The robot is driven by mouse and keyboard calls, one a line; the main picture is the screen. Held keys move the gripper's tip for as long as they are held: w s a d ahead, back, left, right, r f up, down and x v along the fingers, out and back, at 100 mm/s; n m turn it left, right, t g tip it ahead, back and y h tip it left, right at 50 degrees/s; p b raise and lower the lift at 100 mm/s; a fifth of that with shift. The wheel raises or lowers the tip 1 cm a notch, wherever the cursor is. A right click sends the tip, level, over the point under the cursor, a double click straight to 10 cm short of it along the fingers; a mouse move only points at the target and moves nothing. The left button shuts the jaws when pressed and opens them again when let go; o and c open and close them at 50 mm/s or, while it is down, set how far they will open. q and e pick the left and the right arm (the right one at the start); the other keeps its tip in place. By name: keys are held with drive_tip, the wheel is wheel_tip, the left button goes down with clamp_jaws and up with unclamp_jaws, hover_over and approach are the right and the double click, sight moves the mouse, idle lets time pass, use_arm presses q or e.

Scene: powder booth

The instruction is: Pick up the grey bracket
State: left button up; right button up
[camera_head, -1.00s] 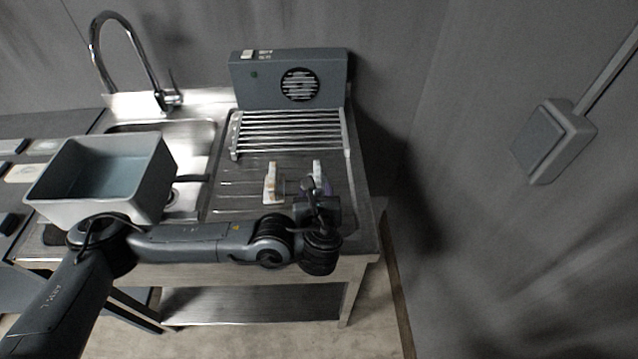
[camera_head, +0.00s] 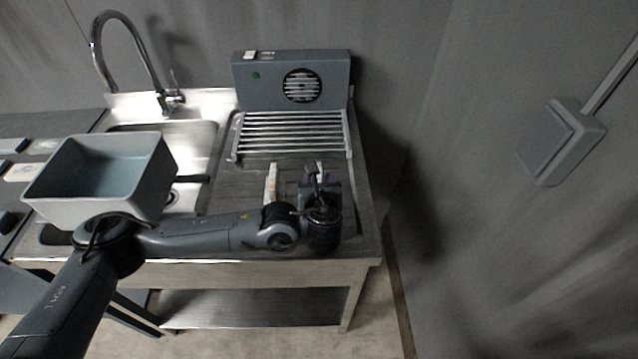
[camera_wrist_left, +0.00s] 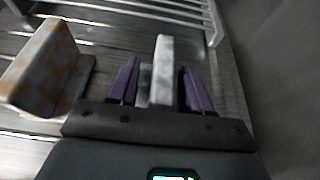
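The grey bracket (camera_wrist_left: 162,72) stands upright on the drainboard in the left wrist view, with a pale, mottled face. In the head view only its top (camera_head: 320,167) shows, the rest hidden behind my left gripper (camera_head: 317,178). My left gripper also shows in the left wrist view (camera_wrist_left: 160,88), its two purple fingers spread either side of the grey bracket. A gap shows between finger and bracket on each side, so it looks open and not clamped. My right gripper is not in view.
A rust-stained bracket (camera_wrist_left: 42,68) stands just left of my left gripper; it also shows in the head view (camera_head: 271,184). A metal rack (camera_head: 291,122) and a grey fan unit (camera_head: 245,85) are behind. A grey bin (camera_head: 60,205) stands at left by the sink.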

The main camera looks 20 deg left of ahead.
use_arm(q)
clamp_jaws()
drive_tip(key=shift+r, duration=0.15)
